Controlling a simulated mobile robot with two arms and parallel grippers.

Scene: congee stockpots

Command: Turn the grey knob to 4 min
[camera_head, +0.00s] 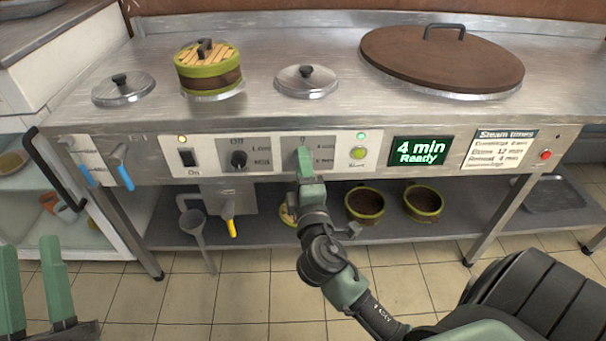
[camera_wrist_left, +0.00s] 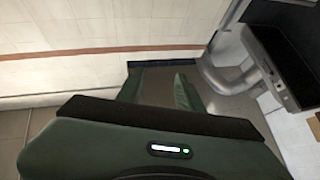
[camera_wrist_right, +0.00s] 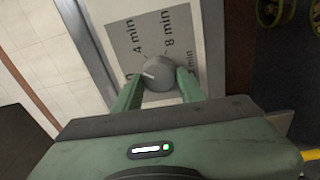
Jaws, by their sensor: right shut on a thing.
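The grey knob (camera_wrist_right: 159,73) sits on a grey dial plate (camera_wrist_right: 130,35) marked 4 min and 8 min, with other labels partly hidden. Its white pointer mark points left in the right wrist view, toward the partly hidden label below 4 min. My right gripper (camera_wrist_right: 157,90) is shut on the knob, one finger on each side. In the head view the right gripper (camera_head: 306,160) covers most of the knob. The display (camera_head: 420,151) reads "4 min Ready". My left gripper (camera_head: 36,285) is open and empty at the lower left, away from the panel.
On the same panel are a black switch (camera_head: 188,158), a black knob (camera_head: 238,159), a green button (camera_head: 358,152) and a red button (camera_head: 545,155). Blue-handled levers (camera_head: 121,168) stick out at left. Pots and lids stand on the counter above.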

